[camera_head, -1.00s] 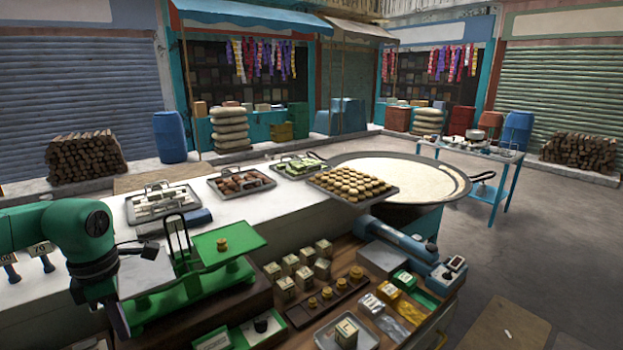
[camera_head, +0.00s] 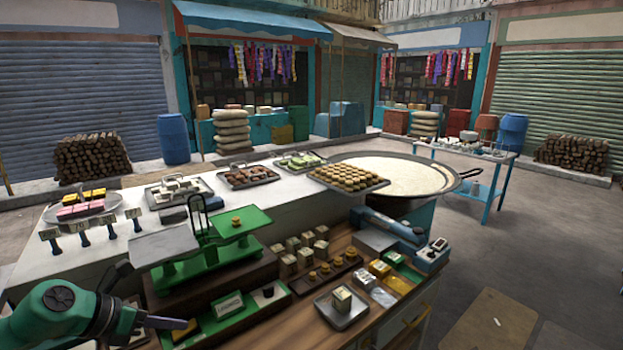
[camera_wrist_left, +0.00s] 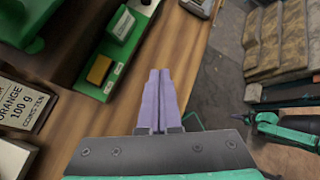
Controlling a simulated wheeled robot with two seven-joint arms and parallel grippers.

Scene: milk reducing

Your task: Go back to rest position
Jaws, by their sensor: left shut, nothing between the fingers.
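A green arm part of mine (camera_wrist_left: 285,128) shows at the right of the left wrist view.
A green balance scale (camera_head: 205,255) stands right behind the gripper. A green tray (camera_head: 240,309) with small items lies to its right. A metal tray (camera_head: 342,310) holds a small block. The large milk pan (camera_head: 395,178) is farther back. Open floor (camera_head: 560,250) lies right.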

